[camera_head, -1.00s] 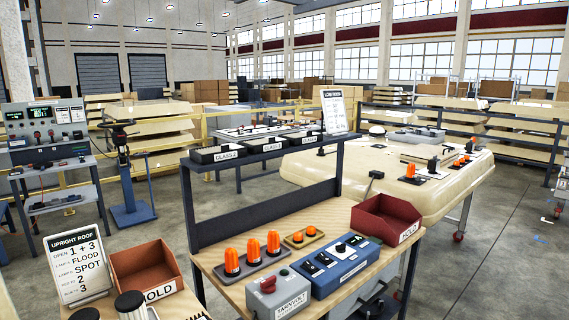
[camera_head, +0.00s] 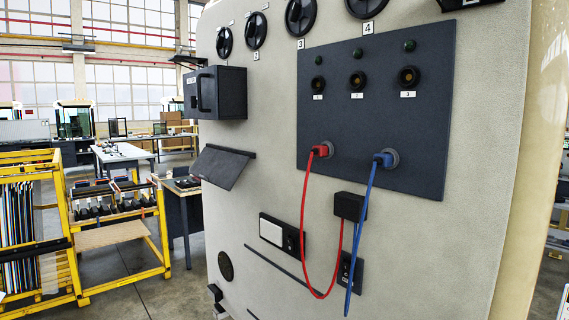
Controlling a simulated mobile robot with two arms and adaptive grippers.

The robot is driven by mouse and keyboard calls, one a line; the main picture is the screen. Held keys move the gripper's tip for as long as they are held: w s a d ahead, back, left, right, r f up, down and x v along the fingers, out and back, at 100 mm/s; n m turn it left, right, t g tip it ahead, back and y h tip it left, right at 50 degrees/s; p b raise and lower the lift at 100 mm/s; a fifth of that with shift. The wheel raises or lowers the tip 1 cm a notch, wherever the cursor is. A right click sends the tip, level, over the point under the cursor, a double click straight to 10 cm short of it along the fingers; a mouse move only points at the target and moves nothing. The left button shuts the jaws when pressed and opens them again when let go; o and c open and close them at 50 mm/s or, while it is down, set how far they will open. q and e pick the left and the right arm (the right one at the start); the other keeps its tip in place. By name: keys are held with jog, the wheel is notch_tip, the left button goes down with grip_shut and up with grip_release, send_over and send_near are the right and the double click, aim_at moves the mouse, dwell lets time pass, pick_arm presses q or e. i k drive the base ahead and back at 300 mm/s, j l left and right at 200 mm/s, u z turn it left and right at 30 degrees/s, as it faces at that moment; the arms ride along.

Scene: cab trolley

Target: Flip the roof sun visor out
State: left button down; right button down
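The roof panel (camera_head: 420,235) stands upright, a large pale grey surface filling the middle and right of the head view. A dark flat flap (camera_head: 221,168), which looks like the sun visor, is on its left part, below a black box with a handle (camera_head: 215,92). The flap's top edge runs along a dark bar at the panel. Its lower part appears tilted out from the surface; the exact angle is hard to tell. Neither of my grippers is in view.
A dark plate (camera_head: 400,125) carries several sockets, with a red cable (camera_head: 305,220) and a blue cable (camera_head: 361,235) hanging from it. Round black vents line the top. A yellow rack (camera_head: 75,230) stands at the left, with open floor between.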

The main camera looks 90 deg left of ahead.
aim_at(222, 169)
jog(key=u, duration=3.25)
jog(key=i+j, duration=0.25)
jog(key=i, duration=0.25)
jog(key=i+j+u, duration=0.1)
jog(key=i, duration=0.35)
jog(key=i+j, duration=0.3)
jog(key=i, duration=0.2)
jog(key=i+j, duration=0.2)
jog(key=i, duration=0.3)
jog(key=i+j+u, duration=0.1)
jog(key=i, duration=0.4)
